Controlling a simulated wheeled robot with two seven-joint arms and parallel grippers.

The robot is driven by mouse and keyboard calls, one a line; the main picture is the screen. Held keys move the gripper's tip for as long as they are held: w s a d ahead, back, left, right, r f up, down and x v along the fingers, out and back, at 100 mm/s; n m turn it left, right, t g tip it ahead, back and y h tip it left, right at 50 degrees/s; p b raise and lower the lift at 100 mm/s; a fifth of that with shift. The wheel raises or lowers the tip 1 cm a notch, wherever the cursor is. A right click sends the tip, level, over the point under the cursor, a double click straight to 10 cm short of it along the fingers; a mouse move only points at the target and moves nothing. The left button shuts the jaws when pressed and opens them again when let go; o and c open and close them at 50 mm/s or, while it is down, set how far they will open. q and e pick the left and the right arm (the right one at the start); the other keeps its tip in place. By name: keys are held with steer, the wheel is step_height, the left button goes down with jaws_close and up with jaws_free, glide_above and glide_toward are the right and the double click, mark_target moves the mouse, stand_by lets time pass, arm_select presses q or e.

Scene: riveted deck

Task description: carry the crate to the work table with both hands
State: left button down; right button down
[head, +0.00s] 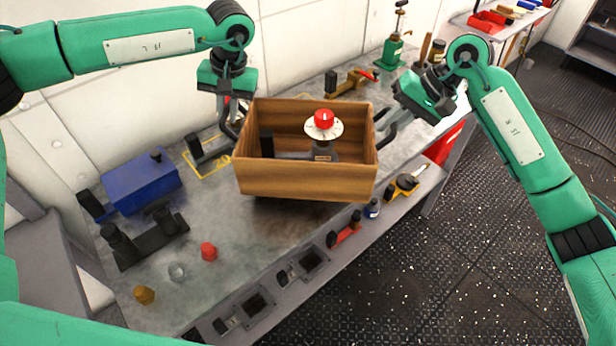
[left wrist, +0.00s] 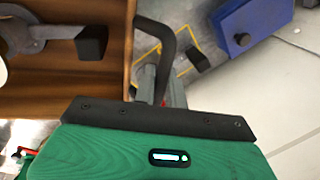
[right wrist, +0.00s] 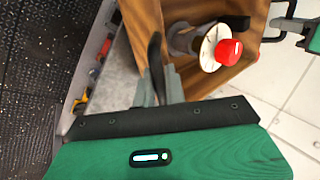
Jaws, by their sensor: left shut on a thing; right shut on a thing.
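The wooden crate (head: 305,180) is an open brown box over the grey work table (head: 215,250) in the head view. I cannot tell whether its base touches the table top. Inside it lies a dark grey device with a white disc and a red knob (head: 323,120). My left gripper (head: 232,122) is shut on the crate's dark handle at the left end; that handle shows in the left wrist view (left wrist: 165,50). My right gripper (head: 388,122) is shut on the right handle, which shows in the right wrist view (right wrist: 156,60). The crate looks roughly level.
A blue box (head: 142,183) and a black fixture (head: 145,240) stand on the table's left part. Red, clear and brass knobs lie near the front left. A green-based tool (head: 393,52) stands at the back right. Small tools line the front edge. A yellow marking (head: 205,157) is left of the crate.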

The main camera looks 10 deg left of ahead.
arm_select(q)
steer(key=shift+a+f, duration=0.15)
steer(key=shift+a, duration=0.05)
arm_select(e)
steer(key=shift+w+d+f, duration=0.1)
steer(key=shift+d+f, duration=0.05)
